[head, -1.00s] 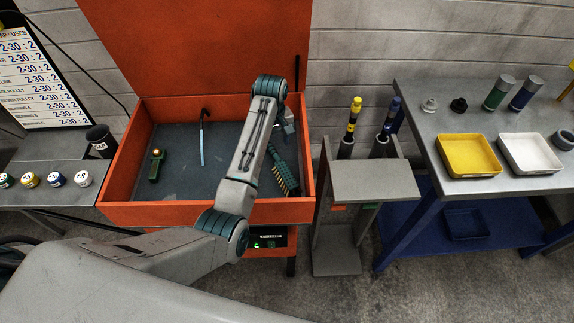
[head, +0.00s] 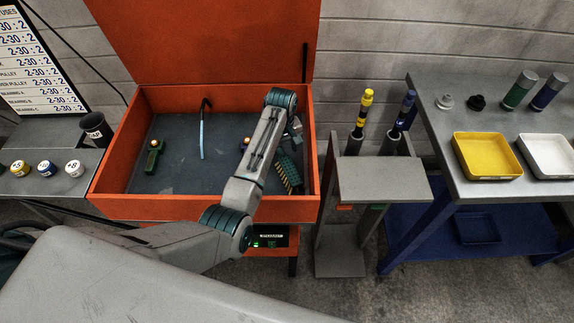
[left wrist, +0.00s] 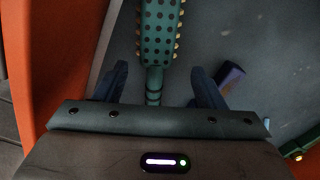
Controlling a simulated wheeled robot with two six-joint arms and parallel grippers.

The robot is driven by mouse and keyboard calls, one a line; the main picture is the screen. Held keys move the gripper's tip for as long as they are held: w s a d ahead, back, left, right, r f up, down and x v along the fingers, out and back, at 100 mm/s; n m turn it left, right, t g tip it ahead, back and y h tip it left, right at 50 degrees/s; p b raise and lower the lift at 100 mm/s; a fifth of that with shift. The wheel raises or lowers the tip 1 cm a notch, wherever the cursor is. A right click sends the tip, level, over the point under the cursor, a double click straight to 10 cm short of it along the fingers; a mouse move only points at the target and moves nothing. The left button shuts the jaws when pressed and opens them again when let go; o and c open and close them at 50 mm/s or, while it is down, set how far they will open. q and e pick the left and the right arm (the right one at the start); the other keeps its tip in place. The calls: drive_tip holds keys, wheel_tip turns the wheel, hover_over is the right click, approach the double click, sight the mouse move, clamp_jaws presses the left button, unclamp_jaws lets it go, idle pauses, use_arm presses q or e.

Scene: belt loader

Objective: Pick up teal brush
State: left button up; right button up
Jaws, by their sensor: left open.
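The teal brush (head: 289,173) lies in the right part of the open orange box, its tan bristle side showing, with part of it hidden by my left arm in the head view. In the left wrist view the brush head (left wrist: 158,32) is at the top, with tan bristle tips along its edges, and its teal handle runs down between my fingers. My left gripper (left wrist: 157,78) is open, one dark finger on each side of the handle, with gaps showing. It also shows in the head view (head: 294,132), small and partly hidden. My right gripper is not in view.
The orange box (head: 200,208) has raised walls around a grey floor. A green tool (head: 153,158) and a black-and-blue hooked tool (head: 203,135) lie to the left. A dark purple-blue object (left wrist: 230,77) lies right of my gripper. A grey stand (head: 382,182) is outside, right.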

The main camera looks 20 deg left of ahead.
sight(284, 156)
use_arm(q)
drive_tip(key=f, duration=0.1)
drive_tip(key=f+p, duration=0.1)
drive_tip(key=f, duration=0.2)
drive_tip(key=shift+w+d, duration=0.1)
drive_tip(key=shift+w, duration=0.15)
drive_tip(key=shift+f+p, duration=0.3)
drive_tip(key=shift+f, duration=0.35)
drive_tip(key=shift+c, duration=0.6)
drive_tip(key=c, duration=1.1)
drive_tip(key=shift+r, duration=9.1)
